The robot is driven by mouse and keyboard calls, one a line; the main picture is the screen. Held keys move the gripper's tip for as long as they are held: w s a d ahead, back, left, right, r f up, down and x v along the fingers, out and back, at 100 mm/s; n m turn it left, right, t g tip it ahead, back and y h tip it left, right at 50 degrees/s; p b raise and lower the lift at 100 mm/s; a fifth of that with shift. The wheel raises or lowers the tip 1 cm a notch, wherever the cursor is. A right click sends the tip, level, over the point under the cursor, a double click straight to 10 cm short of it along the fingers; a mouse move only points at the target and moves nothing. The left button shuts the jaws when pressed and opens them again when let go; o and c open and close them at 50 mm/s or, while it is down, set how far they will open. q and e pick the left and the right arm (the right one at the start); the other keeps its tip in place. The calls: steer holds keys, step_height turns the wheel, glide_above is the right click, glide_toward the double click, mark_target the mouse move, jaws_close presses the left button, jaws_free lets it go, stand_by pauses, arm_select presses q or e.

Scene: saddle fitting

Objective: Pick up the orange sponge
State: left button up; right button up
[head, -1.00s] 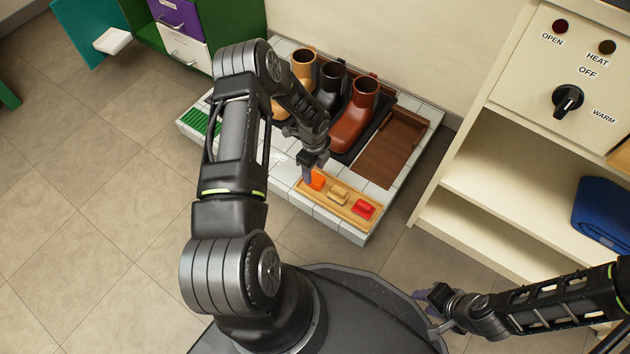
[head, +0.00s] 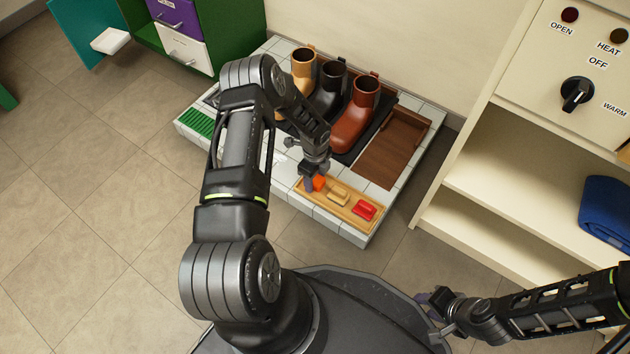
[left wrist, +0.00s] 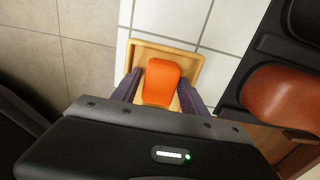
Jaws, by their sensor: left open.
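The orange sponge (head: 319,183) lies at the left end of a shallow wooden tray (head: 352,217). In the left wrist view the sponge (left wrist: 161,82) shows between the two purple-grey fingers of my left gripper (left wrist: 160,92). The fingers stand open on either side of it, with a small gap visible at the left. In the head view my left gripper (head: 312,183) is down at the sponge and partly hides it. My right gripper (head: 428,302) is away at the lower right, near my base; its finger opening is too small to make out.
A tan sponge (head: 338,196) and a red sponge (head: 364,210) share the tray. Several boots, including a brown one (head: 353,115), stand behind on a dark mat. A brown wooden box (head: 395,150) is at the right. A cream cabinet (head: 500,170) stands further right.

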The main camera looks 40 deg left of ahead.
mark_target(316, 178)
arm_select(q)
steer(key=shift+c, duration=0.5)
steer(key=c, duration=1)
steer(key=shift+r, duration=0.15)
step_height(316, 178, up, 10)
steer(key=p, duration=0.4)
steer(key=o, duration=0.8)
steer(key=shift+c, duration=0.2)
steer(key=c, duration=0.6)
steer(key=shift+d, duration=0.1)
